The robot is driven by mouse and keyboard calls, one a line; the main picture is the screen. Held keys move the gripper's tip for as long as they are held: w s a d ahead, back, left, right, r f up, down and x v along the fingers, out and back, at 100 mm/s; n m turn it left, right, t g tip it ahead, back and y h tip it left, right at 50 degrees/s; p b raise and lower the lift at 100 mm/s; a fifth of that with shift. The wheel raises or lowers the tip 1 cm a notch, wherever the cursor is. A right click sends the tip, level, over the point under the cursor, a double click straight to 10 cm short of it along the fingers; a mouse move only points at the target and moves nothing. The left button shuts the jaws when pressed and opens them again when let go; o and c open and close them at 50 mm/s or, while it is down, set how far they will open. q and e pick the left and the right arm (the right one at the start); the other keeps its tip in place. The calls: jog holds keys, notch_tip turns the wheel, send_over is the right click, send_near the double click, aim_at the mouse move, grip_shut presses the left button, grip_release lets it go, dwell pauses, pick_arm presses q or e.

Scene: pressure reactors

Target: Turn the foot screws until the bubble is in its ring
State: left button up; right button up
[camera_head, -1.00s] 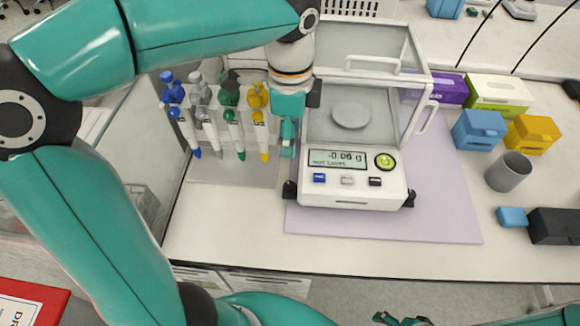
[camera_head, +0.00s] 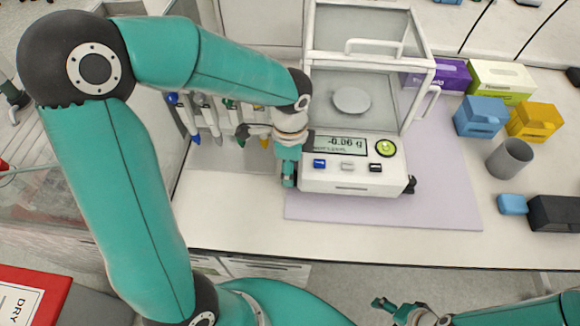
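The white balance (camera_head: 352,180) stands on a lilac mat, its display (camera_head: 341,146) reading about -0.06 g. The round green bubble level (camera_head: 385,148) is right of the display; the bubble's exact position in its ring is too small to tell. The black right foot screw (camera_head: 411,186) shows at the front right corner. The left foot screw is hidden behind my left gripper (camera_head: 288,180), which points down at the front left corner; contact and finger opening cannot be told. My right gripper (camera_head: 394,308) is low in front of the bench, away from the balance, its opening unclear.
A pipette stand with several pipettes (camera_head: 208,112) is left of the balance, partly behind my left arm. Blue (camera_head: 481,118) and yellow boxes, a grey cup (camera_head: 509,158) and a black box (camera_head: 556,212) stand right. The front of the mat (camera_head: 380,212) is clear.

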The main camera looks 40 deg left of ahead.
pick_arm(q)
jog(key=shift+f, duration=0.5)
grip_shut()
jog(key=shift+n+b, duration=0.5)
jog(key=shift+n, duration=0.2)
grip_release()
jog(key=shift+r, duration=0.1)
notch_tip(320, 180, up, 12)
